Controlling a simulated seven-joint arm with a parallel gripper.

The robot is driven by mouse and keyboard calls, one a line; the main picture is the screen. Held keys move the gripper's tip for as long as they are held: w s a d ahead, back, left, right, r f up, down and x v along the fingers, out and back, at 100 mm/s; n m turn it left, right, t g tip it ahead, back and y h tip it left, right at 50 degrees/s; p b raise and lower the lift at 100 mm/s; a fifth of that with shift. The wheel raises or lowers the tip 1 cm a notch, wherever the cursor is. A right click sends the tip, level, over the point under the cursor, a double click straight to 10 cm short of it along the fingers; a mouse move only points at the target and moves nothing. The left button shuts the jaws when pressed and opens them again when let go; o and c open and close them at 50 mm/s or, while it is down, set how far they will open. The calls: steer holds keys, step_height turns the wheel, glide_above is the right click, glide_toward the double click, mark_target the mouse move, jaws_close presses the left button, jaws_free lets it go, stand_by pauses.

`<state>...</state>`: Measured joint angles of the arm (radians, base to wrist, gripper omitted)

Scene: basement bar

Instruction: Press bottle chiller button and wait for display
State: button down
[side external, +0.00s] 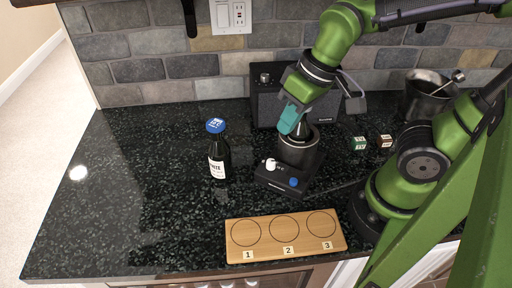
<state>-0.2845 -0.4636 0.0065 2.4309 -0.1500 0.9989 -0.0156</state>
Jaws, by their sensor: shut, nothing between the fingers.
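The bottle chiller is a black unit with a dark metallic cylinder (298,152) on a flat base (270,182). A white knob-like part (271,164) and a blue round button (293,182) sit on the front of the base. I cannot make out a readable display. A dark tapered shape shows at the cylinder's mouth; I cannot tell what it is. My gripper (287,131), with teal fingers, is shut and empty. It appears over the back left of the cylinder, above and behind the blue button. Whether it touches the cylinder is unclear.
A dark bottle with a blue cap (217,152) stands left of the chiller. A wooden board (261,251) with three numbered circles lies in front. A black speaker (265,105) stands behind. Two small cubes (359,143) and a metal bucket (424,103) are right. The left counter is clear.

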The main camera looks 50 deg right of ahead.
mark_target(294, 181)
steer(key=s+f+n+g+h, duration=0.1)
steer(key=n+h, duration=0.1)
steer(key=h, duration=0.1)
steer(key=f+n+g+h, duration=0.1)
steer(key=n+g+h, duration=0.1)
steer(key=n+h, duration=0.1)
steer(key=s+f+n+g+h, duration=0.1)
steer(key=n+h, duration=0.1)
steer(key=h, duration=0.3)
steer(key=shift+s+a+f+g, duration=0.2)
steer(key=shift+s+f+g, duration=0.1)
steer(key=shift+f, duration=0.1)
steer(key=shift+f, duration=4.45)
steer(key=shift+f, duration=0.1)
steer(key=shift+f, duration=0.3)
